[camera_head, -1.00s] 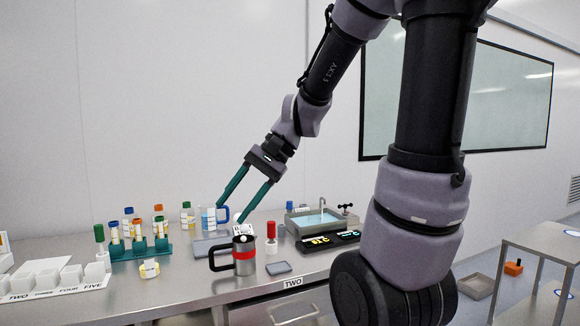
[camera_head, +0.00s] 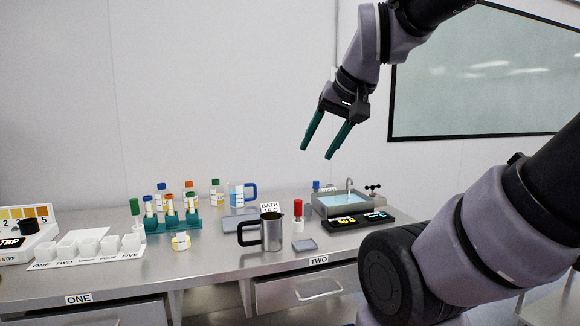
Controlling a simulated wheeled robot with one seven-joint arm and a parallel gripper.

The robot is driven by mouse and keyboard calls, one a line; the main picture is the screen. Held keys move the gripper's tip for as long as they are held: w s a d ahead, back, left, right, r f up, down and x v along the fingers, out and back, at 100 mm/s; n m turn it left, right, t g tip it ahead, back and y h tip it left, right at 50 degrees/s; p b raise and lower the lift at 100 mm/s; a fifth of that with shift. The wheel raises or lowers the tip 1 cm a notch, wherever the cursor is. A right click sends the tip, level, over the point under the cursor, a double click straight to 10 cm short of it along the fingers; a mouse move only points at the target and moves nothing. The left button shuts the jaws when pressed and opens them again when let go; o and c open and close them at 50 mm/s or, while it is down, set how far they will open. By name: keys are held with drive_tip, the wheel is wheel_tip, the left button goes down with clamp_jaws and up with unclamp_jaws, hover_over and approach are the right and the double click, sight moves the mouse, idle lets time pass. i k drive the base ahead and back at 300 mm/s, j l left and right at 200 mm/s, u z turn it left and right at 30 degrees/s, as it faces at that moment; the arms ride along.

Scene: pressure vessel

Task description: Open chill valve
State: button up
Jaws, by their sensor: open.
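A small valve with a black cross-shaped handle (camera_head: 373,190) stands at the right rear corner of the grey sink basin (camera_head: 318,208), beside its tap (camera_head: 349,188). No label on it is readable, so I cannot tell for certain that it is the chill valve. The basin holds light blue water. My gripper (camera_head: 318,151) has two teal fingers spread apart with nothing between them. It hangs in the air, pointing down, above and to the left of the valve in the picture, touching nothing.
A black panel with lit displays (camera_head: 357,221) lies in front of the basin.

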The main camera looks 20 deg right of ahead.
sight(372, 187)
drive_tip(key=i+l, duration=0.1)
drive_tip(key=l, duration=0.3)
drive_tip(key=i+l, duration=0.1)
drive_tip(key=l, duration=0.3)
drive_tip(key=i+l, duration=0.15)
drive_tip(key=l, duration=0.25)
drive_tip(key=i+l, duration=0.1)
drive_tip(key=l, duration=0.35)
drive_tip(key=z, duration=0.05)
